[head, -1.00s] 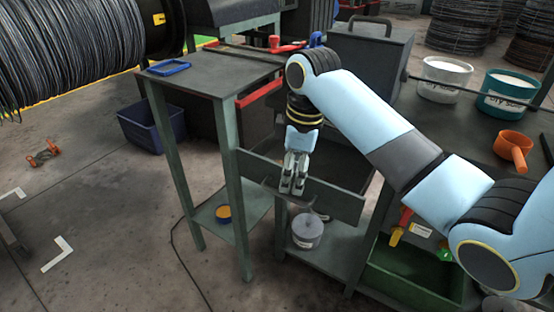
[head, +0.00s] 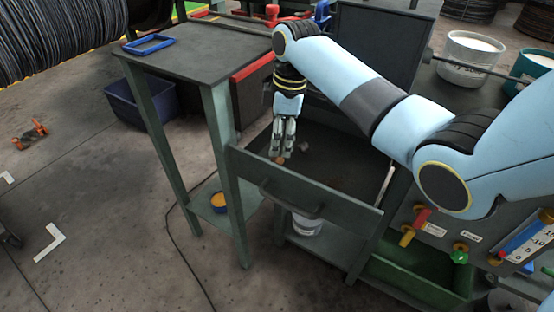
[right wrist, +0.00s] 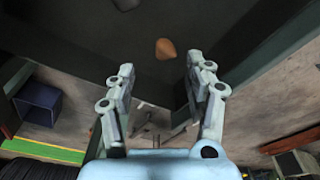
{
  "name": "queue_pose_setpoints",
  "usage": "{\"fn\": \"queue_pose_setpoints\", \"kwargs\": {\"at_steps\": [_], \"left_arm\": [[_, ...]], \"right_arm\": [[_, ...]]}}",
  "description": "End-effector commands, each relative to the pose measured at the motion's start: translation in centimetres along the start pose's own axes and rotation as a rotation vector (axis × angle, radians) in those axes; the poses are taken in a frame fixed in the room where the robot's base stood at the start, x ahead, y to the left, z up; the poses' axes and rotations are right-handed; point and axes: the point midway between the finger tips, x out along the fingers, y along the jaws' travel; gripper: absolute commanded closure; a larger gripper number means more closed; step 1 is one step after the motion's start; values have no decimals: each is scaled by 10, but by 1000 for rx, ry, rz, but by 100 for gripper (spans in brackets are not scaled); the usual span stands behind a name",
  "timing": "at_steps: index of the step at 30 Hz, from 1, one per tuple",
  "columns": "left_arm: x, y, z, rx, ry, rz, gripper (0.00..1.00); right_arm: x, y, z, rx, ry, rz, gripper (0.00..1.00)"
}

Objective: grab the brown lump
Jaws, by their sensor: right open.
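The brown lump (right wrist: 165,48) lies on the dark floor of the open drawer (head: 318,192). In the right wrist view it is beyond the fingertips, between their lines and nearer the right finger. In the head view the brown lump (head: 280,160) shows right at the fingertips, partly hidden by them. My right gripper (head: 283,152) points down over the drawer, just behind its front panel. It also shows in the right wrist view (right wrist: 160,75), with its fingers apart and nothing between them. My left gripper is not in view.
A small grey lump (head: 304,147) lies in the drawer beside the brown one. The drawer's front panel with its handle (head: 290,198) stands close to my gripper.

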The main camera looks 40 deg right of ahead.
Motion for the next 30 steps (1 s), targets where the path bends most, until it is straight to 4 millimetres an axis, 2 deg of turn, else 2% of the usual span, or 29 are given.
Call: {"fn": "queue_pose_setpoints", "kwargs": {"at_steps": [9, 17, 26, 30], "left_arm": [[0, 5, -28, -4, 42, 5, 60], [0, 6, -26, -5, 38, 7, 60], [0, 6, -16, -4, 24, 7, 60], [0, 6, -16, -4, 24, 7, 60]], "right_arm": [[45, -7, 0, 1, -1, -3, 47], [49, -6, 0, 0, 0, -1, 47], [48, -6, 0, 0, 0, -1, 83], [48, -6, 0, 1, 0, -1, 85]]}}
